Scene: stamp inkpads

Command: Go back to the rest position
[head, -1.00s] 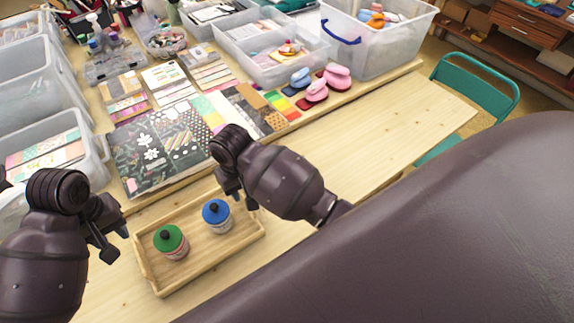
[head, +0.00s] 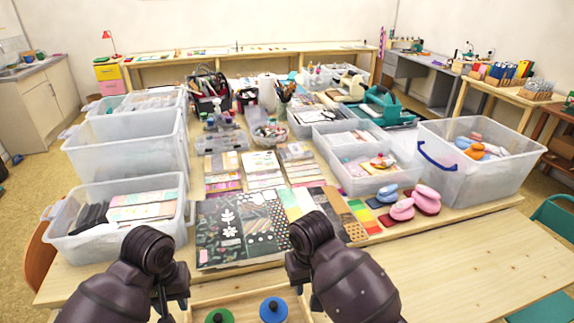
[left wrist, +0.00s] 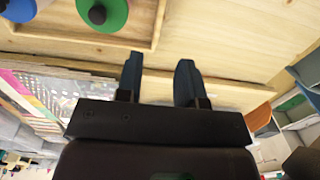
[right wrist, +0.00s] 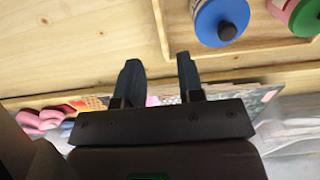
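My left gripper (head: 165,300) is low in the head view, left of the wooden tray (head: 240,296). In the left wrist view its fingers (left wrist: 158,65) are apart with nothing between them. My right gripper (head: 296,278) is near the tray's back right. In the right wrist view its fingers (right wrist: 157,68) are apart and empty. A green-lidded jar (head: 219,315) and a blue-lidded jar (head: 273,310) stand in the tray, cut off by the head view's bottom edge. The jars also show in the right wrist view, blue (right wrist: 212,22) and green (right wrist: 300,14), clear of the gripper.
Patterned paper (head: 222,240) lies behind the tray. Pink stamps (head: 402,209) and a blue stamp (head: 387,193) sit by coloured pads (head: 364,214) at right. Clear bins (head: 115,225) stand left, another bin (head: 470,165) right. The tabletop at front right (head: 450,260) is bare.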

